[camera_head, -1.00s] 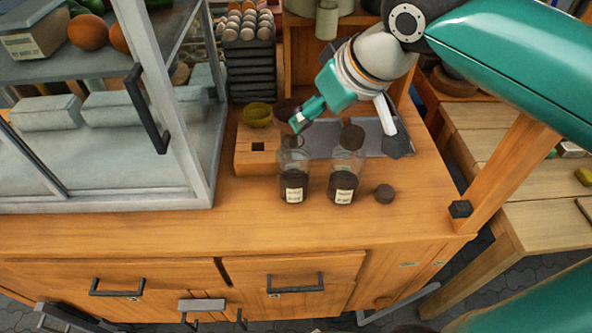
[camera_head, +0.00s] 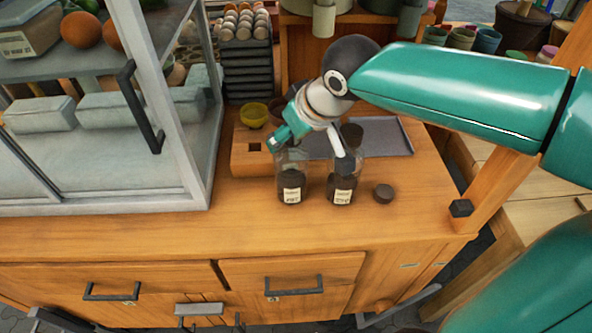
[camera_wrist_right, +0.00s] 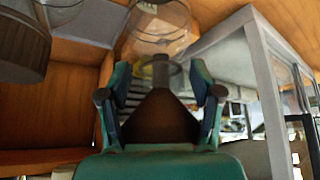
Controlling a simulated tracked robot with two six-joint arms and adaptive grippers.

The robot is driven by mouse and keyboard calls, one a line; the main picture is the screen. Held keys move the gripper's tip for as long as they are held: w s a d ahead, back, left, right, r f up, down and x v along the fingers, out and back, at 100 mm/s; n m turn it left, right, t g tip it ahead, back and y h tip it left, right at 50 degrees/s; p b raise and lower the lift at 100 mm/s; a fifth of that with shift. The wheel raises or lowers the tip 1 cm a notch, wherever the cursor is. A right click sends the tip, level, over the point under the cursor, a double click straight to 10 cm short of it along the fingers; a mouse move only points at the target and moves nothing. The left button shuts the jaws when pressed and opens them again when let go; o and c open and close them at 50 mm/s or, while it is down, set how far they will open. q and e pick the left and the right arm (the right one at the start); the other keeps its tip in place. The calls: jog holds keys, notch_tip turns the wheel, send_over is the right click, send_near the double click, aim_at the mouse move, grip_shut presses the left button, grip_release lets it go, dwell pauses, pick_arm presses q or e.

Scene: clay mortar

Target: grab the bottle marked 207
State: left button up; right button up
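Two clear glass bottles with dark contents and white labels stand upright side by side on the wooden counter: the left bottle (camera_head: 291,185) and the right bottle (camera_head: 342,185). The label print is too small to read surely. The right bottle has a dark stopper (camera_head: 351,133). My right gripper (camera_head: 287,140) is at the top of the left bottle and hides its mouth. In the right wrist view the fingers are spread either side of a dark tapered piece (camera_wrist_right: 160,122), with clear glass (camera_wrist_right: 158,35) beyond it. My left gripper is not in view.
A wooden block (camera_head: 246,160), a yellow bowl (camera_head: 254,114) and a grey tray (camera_head: 392,140) are behind. A glass-fronted cabinet (camera_head: 190,120) stands left. The counter front is clear.

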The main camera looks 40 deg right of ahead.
jog(key=shift+c, duration=0.2)
grip_shut()
dwell(0.3)
